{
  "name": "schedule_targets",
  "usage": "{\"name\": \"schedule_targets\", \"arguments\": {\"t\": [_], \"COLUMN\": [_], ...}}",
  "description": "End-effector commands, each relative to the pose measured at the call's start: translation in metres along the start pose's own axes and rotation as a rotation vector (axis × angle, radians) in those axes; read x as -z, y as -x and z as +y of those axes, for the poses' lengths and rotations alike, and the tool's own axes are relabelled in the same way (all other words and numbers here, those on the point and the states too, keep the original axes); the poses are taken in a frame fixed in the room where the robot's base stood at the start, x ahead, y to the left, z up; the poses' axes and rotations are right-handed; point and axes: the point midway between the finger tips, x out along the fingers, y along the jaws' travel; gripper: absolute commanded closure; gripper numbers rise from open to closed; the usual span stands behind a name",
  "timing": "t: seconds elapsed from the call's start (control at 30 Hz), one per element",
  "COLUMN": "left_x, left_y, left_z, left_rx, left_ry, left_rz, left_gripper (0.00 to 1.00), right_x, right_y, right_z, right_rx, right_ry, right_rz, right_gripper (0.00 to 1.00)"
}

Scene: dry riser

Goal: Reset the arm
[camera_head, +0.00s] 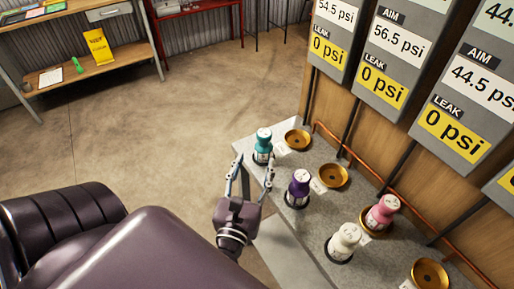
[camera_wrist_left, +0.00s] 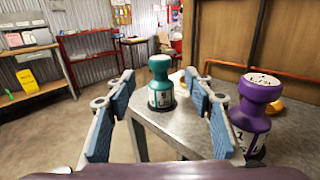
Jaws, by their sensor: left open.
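My left gripper (camera_head: 250,172) is open and empty at the left edge of the grey bench (camera_head: 312,238). Its two fingers point toward a teal weight-like piece with a round knob (camera_head: 263,147), which stands upright just beyond the tips. In the left wrist view the teal piece (camera_wrist_left: 160,82) shows between the spread fingers (camera_wrist_left: 160,95), apart from them. A purple piece (camera_head: 299,188) stands upright to the right of the gripper; it is close on the right in the wrist view (camera_wrist_left: 258,110). My right gripper is in neither view.
A white piece (camera_head: 345,240) stands nearer on the bench. A pink piece (camera_head: 382,213) stands on a brass dish. Empty brass dishes (camera_head: 297,140) (camera_head: 333,176) (camera_head: 430,274) line the wall side, below pressure panels (camera_head: 385,62). Open floor (camera_head: 150,130) lies left; a shelf (camera_head: 95,72) stands beyond.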

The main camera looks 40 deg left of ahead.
Motion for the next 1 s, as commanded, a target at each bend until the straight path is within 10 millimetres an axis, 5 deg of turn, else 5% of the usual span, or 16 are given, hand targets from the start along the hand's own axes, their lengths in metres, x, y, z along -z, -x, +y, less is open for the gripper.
{"name": "schedule_targets", "arguments": {"t": [0.63, 0.77, 1.0], "left_x": [0.003, 0.018, 0.089], "left_y": [0.000, -0.002, 0.026], "left_z": [0.005, 0.029, 0.066], "left_rx": [-0.022, -0.130, -0.548], "left_ry": [0.058, 0.330, 1.178], "left_rz": [0.018, 0.097, 0.315], "left_gripper": [0.52, 0.52, 0.52], "right_x": [0.001, 0.001, 0.001], "right_y": [0.000, 0.000, 0.000], "right_z": [-0.003, -0.003, -0.003], "right_rx": [0.003, 0.003, 0.003], "right_ry": [-0.001, -0.001, -0.001], "right_rz": [0.001, 0.001, 0.001], "right_gripper": [1.00, 1.00, 1.00]}}
